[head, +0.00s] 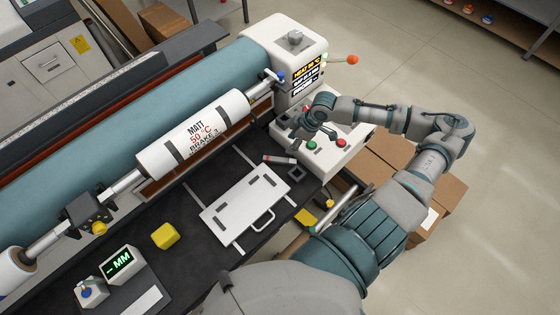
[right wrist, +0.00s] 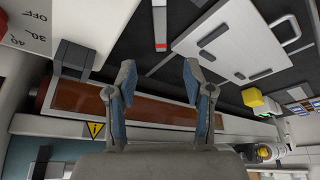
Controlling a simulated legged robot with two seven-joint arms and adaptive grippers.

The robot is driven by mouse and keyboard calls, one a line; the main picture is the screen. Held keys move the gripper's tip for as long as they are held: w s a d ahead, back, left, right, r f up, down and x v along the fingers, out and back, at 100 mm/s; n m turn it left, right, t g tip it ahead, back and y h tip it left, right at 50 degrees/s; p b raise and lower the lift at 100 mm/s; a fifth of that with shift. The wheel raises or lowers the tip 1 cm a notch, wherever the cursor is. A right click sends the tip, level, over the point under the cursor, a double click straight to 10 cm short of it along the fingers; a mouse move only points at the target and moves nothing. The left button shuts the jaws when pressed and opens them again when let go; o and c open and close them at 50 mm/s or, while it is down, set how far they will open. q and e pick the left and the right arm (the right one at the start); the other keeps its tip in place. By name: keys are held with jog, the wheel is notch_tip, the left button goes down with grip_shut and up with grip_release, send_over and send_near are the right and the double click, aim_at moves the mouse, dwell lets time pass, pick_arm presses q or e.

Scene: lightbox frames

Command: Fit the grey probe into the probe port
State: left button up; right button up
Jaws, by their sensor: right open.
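A short slim stick (head: 280,159), grey and white with a red end, lies on the black bench top and may be the grey probe. It also shows in the right wrist view (right wrist: 160,22), red end nearest my fingers. A small dark square frame (head: 297,173) lies close to its right. I cannot tell which thing is the probe port. A box with a blue top (head: 90,292) stands by the MM readout (head: 120,264) at lower left. My right gripper (head: 299,135) is above the bench by the control box. It is open and empty (right wrist: 160,72). My left gripper is not in view.
A white plate with a handle (head: 245,207) lies mid-bench, a yellow block (head: 165,236) to its left. The white control box (head: 325,150) with red and green buttons is beside my right gripper. The MATT roller (head: 195,138) runs behind. Cardboard boxes (head: 385,155) stand at right.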

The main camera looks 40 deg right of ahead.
aim_at(276, 158)
jog(key=x, duration=0.4)
jog(key=shift+w+r, duration=0.1)
jog(key=shift+w, duration=0.05)
jog(key=x, duration=0.4)
jog(key=shift+w+a+r, duration=0.1)
jog(key=shift+w+a, duration=0.05)
jog(key=shift+a, duration=0.4)
jog(key=shift+a+f, duration=0.15)
jog(key=shift+f, duration=0.35)
jog(key=x, duration=0.3)
jog(key=shift+w+d+f, duration=0.15)
jog(key=shift+d+f, duration=0.15)
jog(key=shift+f, duration=0.15)
jog(key=shift+w+d+f, duration=0.1)
jog(key=shift+f, duration=0.2)
jog(key=shift+d+f, duration=0.1)
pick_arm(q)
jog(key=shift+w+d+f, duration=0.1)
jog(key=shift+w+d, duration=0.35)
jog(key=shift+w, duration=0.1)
